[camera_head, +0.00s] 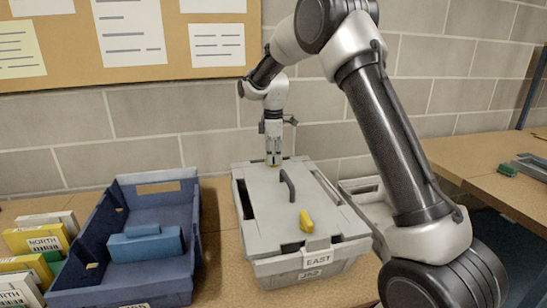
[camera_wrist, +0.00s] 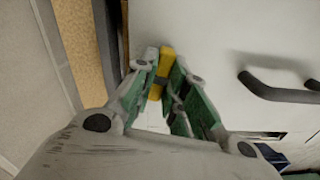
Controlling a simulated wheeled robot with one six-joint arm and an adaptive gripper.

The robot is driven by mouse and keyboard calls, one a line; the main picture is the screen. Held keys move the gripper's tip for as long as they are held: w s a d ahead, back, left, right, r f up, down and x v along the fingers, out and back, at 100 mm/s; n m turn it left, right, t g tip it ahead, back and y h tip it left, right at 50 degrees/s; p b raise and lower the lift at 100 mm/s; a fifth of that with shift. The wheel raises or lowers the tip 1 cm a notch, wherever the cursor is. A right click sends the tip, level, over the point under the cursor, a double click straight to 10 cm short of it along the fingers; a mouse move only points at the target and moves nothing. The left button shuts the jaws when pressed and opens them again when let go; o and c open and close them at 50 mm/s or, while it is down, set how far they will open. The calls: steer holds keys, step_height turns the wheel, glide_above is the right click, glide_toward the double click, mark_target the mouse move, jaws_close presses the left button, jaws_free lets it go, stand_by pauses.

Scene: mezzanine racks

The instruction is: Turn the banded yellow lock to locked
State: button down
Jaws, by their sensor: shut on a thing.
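A grey lidded crate (camera_head: 258,210) labelled EAST stands on the bench in the head view. Its pale lid also fills much of the wrist view (camera_wrist: 215,40). My gripper (camera_head: 273,160) points down at the crate's far end and hides what is there. In the wrist view my gripper (camera_wrist: 165,85) is shut on a yellow lock (camera_wrist: 165,63) near the lid's edge. Its band cannot be made out clearly. Another yellow lock (camera_head: 306,222) sits at the lid's near end, apart from my gripper, with no band visible.
A dark handle (camera_head: 287,186) rises from the lid; it also shows in the wrist view (camera_wrist: 280,90). An open blue bin (camera_head: 75,252) with a blue block (camera_head: 147,246) stands left. Yellow-labelled boxes (camera_head: 38,240) are farther left. A brick wall is close behind.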

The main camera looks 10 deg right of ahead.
steer(key=m, duration=0.4)
steer(key=shift+m, duration=0.3)
steer(key=m, duration=0.3)
steer(key=shift+m, duration=0.4)
steer(key=m, duration=0.3)
steer(key=shift+m, duration=2.1)
steer(key=c, duration=1.4)
jaws_free()
steer(key=shift+c, duration=0.2)
